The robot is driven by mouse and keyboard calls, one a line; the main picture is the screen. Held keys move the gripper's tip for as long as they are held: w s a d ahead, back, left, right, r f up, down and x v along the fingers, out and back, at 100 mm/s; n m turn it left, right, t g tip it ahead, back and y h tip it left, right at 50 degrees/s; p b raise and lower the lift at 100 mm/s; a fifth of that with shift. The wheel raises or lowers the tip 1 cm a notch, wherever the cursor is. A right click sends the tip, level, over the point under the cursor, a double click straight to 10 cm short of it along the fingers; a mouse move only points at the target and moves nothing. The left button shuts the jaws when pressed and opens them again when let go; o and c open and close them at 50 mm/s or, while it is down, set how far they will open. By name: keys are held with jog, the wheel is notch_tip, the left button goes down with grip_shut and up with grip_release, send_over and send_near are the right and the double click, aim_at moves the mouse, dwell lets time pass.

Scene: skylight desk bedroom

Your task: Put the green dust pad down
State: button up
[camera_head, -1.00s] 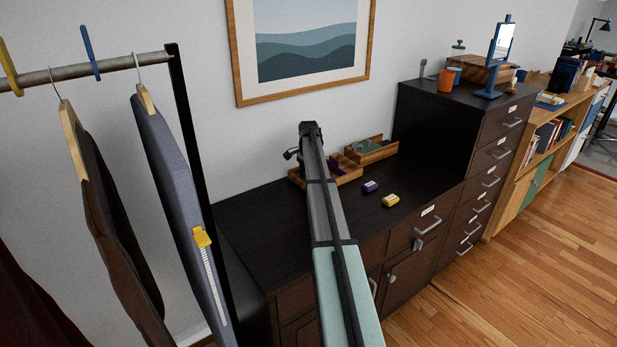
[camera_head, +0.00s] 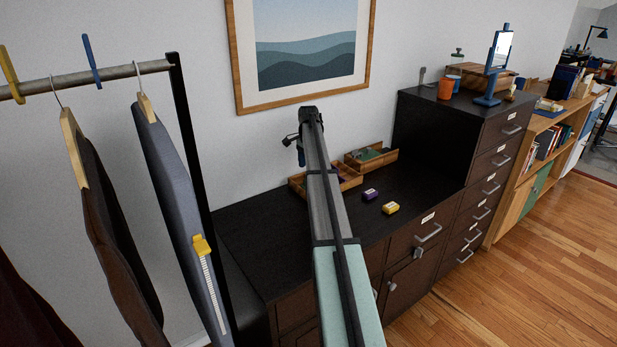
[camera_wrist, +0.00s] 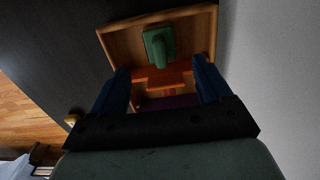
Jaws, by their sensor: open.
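The green dust pad (camera_wrist: 158,44) lies in a wooden tray (camera_wrist: 202,25), with its raised grip on top, in the wrist view. In the head view it is a small green patch (camera_head: 371,153) in the right-hand tray (camera_head: 389,158) on the dark cabinet top. My gripper (camera_wrist: 162,75) is open, its blue fingers spread apart with nothing between them that they touch. The pad is beyond the fingertips, clear of both. In the head view only a blue finger of my gripper (camera_head: 301,157) shows; the arm hides the rest.
A second wooden tray (camera_head: 349,184) holds something purple beside the pad's tray, partly behind my arm. A purple box (camera_head: 370,194) and a yellow box (camera_head: 391,208) lie in front. The taller drawer cabinet (camera_head: 428,139) stands right. The cabinet top's left part is clear.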

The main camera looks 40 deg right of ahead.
jog(key=shift+r, duration=1.85)
